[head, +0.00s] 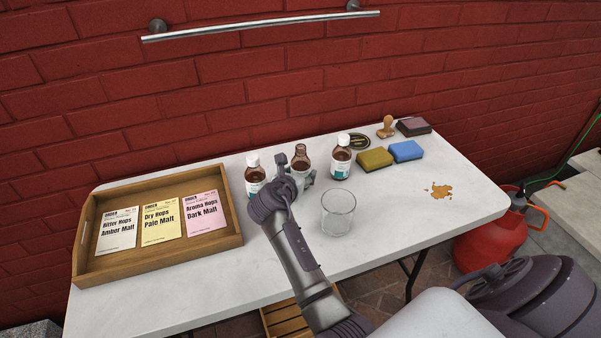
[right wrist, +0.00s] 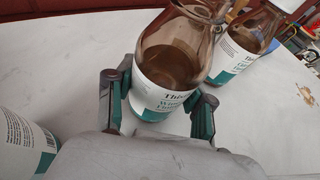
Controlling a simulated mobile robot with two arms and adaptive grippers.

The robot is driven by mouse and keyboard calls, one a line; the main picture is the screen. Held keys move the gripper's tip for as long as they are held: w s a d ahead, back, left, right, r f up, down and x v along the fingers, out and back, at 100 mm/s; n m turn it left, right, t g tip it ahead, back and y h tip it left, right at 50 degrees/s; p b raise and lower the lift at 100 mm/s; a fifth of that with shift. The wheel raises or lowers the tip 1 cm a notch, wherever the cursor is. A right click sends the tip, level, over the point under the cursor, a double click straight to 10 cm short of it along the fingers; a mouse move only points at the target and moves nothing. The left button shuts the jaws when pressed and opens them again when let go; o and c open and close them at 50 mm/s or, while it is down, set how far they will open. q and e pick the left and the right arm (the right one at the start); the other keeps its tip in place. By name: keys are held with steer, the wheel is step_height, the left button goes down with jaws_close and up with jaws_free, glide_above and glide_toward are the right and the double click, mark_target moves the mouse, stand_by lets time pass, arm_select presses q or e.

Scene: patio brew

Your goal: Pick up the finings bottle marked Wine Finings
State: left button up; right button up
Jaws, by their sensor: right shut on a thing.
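The brown finings bottle (head: 301,155) stands upright and without a cap between two capped bottles on the white table. In the right wrist view its white and green label (right wrist: 163,101) reads partly "Wine". My right gripper (head: 292,177) is shut on this bottle, one finger on each side of its lower body. The gripper hides the bottle's lower part in the head view. I cannot tell whether its base touches the table. My left gripper is not in view.
White-capped bottles stand close on the left (head: 254,177) and right (head: 341,158). An empty glass (head: 338,212) stands in front. A wooden tray (head: 160,275) with packets is at left. Sponges (head: 374,159), a stamp (head: 386,127) and a brown spill (head: 440,191) lie toward the right.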

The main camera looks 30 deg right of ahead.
mark_target(297, 165)
steer(key=shift+r, duration=0.15)
steer(key=shift+r+p, duration=0.45)
steer(key=shift+r, duration=1.4)
steer(key=s+d+r+p, duration=0.2)
steer(key=s+r, duration=0.5)
steer(key=s, duration=0.4)
steer(key=shift+d, duration=0.45)
steer(key=shift+s, duration=0.15)
